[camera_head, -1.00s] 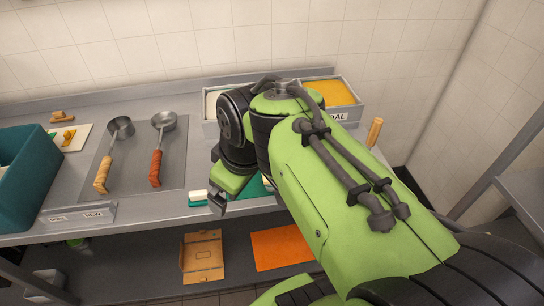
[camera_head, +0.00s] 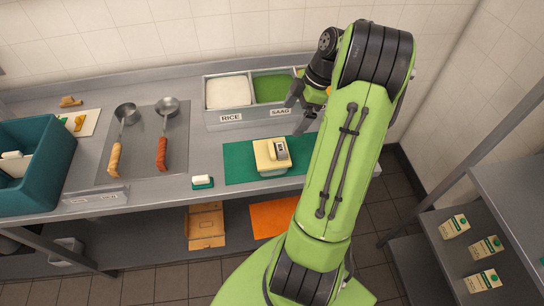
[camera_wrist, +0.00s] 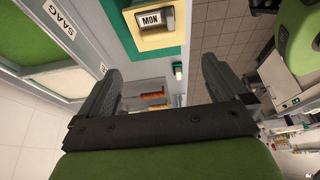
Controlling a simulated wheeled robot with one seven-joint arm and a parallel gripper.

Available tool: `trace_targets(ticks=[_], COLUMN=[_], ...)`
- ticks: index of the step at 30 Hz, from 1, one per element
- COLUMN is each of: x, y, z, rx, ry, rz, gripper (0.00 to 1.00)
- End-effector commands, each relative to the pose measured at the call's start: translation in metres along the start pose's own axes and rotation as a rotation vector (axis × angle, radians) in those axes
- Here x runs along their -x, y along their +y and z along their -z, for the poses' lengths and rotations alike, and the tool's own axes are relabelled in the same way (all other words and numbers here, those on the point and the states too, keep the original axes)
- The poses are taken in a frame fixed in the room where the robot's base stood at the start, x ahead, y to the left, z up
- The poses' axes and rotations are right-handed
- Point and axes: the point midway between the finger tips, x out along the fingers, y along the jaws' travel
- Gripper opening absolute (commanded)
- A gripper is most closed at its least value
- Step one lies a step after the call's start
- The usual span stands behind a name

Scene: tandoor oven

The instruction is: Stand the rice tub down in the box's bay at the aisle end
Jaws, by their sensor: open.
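The grey box (camera_head: 278,122) stands at the back of the counter with RICE and SAAG labels on its front. The rice tub (camera_head: 229,92), filled with white, sits in the left bay behind the RICE label. The green saag (camera_head: 272,87) is in the bay to its right and also shows in the wrist view (camera_wrist: 22,35). My gripper (camera_head: 299,106) is over the right part of the box, open; in the wrist view its fingers (camera_wrist: 160,85) are spread with nothing between them. My arm hides the box's right end.
A cream device (camera_head: 271,155) marked MON sits on a green mat (camera_head: 238,163). A small white block (camera_head: 202,181) is near the counter's front edge. Two ladles (camera_head: 163,140) lie on a grey tray left of the box. A teal bin (camera_head: 50,160) is at far left. A shelf (camera_head: 510,200) stands right.

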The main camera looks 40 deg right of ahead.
Motion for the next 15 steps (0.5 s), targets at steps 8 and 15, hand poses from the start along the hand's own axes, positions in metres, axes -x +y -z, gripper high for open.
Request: trace_targets(ticks=[8, 15], x=[-0.073, -0.104], y=[-0.001, 0.000], z=[-0.001, 0.001], rx=[-0.003, -0.003], ry=[0.001, 0.001], rz=[0.005, 0.006], gripper=[1.00, 1.00])
